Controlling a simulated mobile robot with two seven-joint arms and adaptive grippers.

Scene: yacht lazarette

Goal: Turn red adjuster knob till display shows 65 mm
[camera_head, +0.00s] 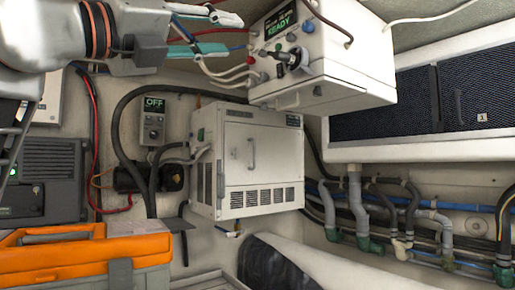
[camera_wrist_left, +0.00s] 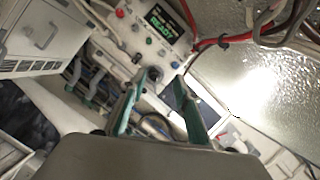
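A white box unit (camera_head: 345,52) at the top centre carries a small display (camera_head: 277,24) with green text that reads READY; the display also shows in the left wrist view (camera_wrist_left: 163,32). No millimetre value is legible. A small red knob-like part (camera_head: 252,61) is on the left of its panel; a small red part (camera_wrist_left: 121,13) also shows in the left wrist view. I cannot tell which is the adjuster. My left gripper (camera_head: 236,34) is open and empty left of the panel. In the left wrist view its fingers (camera_wrist_left: 168,80) overlap the panel's lower edge; contact is unclear.
Pale hoses (camera_head: 225,78) run below the gripper to the unit. A white cabinet (camera_head: 276,158) stands under it, and a small OFF-display box (camera_head: 152,125) is on the wall. An orange toolbox (camera_head: 80,255) is lower left. Pipes (camera_head: 362,215) line the right wall.

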